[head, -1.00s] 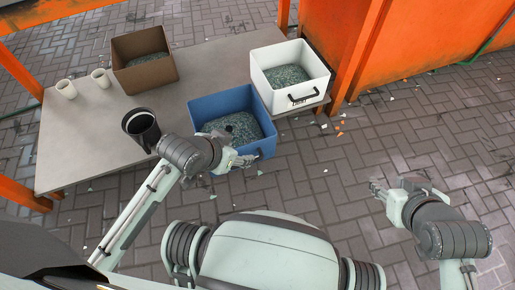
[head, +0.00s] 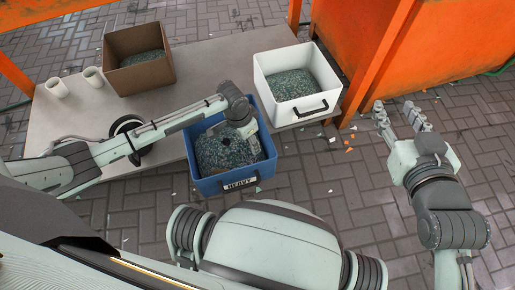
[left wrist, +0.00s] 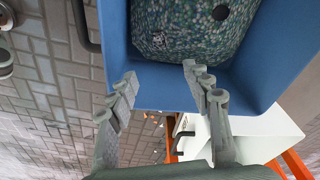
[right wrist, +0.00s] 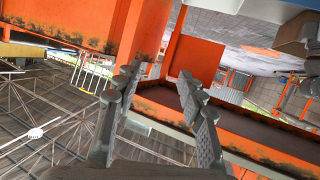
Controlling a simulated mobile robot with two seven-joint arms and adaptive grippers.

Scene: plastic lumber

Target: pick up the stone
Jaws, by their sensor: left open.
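A small dark round spot (head: 225,139) shows on the speckled green flakes in the blue box (head: 208,187), which is labelled HEAVY. It also shows in the left wrist view (left wrist: 221,12). It may be the stone, but it is too small to tell. My left gripper (head: 248,132) is over the right part of the blue box. In the left wrist view, its open, empty fingers (left wrist: 160,78) are spread over the box's blue wall, apart from the dark spot. My right gripper (head: 396,112) is open and empty, out to the right beyond the table.
A white box (head: 260,88) of flakes stands right of the blue box, a brown box (head: 112,77) at the back left. Two white cups (head: 57,88) stand at the left. An orange structure (head: 365,60) rises at right.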

